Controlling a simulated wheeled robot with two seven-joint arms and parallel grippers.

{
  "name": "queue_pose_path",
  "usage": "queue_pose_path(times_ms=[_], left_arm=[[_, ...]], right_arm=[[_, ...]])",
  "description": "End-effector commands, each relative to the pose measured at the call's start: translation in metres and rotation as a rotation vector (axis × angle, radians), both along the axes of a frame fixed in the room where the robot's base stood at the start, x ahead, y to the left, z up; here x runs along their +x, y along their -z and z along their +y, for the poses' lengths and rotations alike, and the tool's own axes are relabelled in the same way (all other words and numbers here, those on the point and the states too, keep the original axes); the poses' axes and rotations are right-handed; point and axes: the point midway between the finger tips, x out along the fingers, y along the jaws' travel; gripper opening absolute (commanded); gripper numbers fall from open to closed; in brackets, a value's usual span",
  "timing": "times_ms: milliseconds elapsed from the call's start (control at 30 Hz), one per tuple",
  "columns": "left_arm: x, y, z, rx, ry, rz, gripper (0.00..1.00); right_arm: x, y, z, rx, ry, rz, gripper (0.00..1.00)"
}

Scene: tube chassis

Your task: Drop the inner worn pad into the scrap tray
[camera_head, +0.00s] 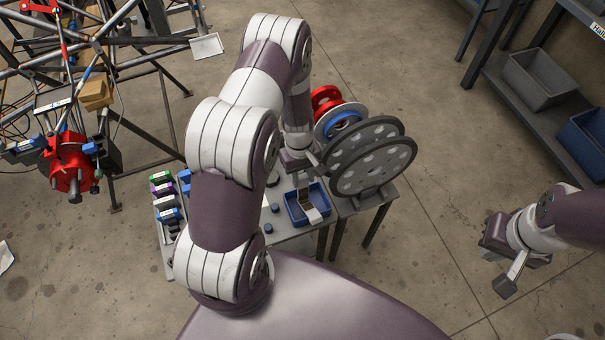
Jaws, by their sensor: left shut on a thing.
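My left gripper (301,172) hangs low over the small side table, just above the blue scrap tray (290,210). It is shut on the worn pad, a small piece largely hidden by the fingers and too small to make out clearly. A dark brown and pale piece (306,201) shows directly below the fingers, within the tray's outline. I cannot tell whether it touches the tray floor or is the held pad. My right gripper (503,267) is away to the right over bare floor, its fingers apart and empty.
Large grey perforated discs (373,157) and red and blue-hubbed discs (338,120) stand right of the tray. Coloured boxes (164,200) line the table's left side. A tube chassis with a red hub (70,163) stands left. A shelf with bins (540,78) is at the right.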

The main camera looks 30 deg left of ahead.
Motion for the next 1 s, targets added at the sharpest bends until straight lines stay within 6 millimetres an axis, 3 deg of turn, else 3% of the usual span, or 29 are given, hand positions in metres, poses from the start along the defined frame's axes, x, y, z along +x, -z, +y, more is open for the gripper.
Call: queue_pose_path(times_ms=[33, 100, 467, 800, 1000], left_arm=[[0.000, 0.000, 0.000, 0.000, 0.000, 0.000, 0.46], [0.000, 0.000, 0.000, 0.000, 0.000, 0.000, 0.66], [0.002, -0.009, 0.001, 0.000, 0.002, -0.003, 0.66], [0.010, -0.093, 0.011, 0.001, 0.000, -0.005, 0.66], [0.012, -0.122, 0.014, 0.000, 0.001, -0.002, 0.66]], right_arm=[[0.000, 0.000, 0.000, 0.000, 0.000, 0.000, 0.00], [0.000, 0.000, 0.000, 0.000, 0.000, 0.000, 0.00], [0.000, 0.000, 0.000, 0.000, 0.000, 0.000, 0.00], [0.000, 0.003, 0.000, 0.000, 0.000, 0.000, 0.00], [0.000, 0.004, 0.000, 0.000, 0.000, 0.000, 0.00]])
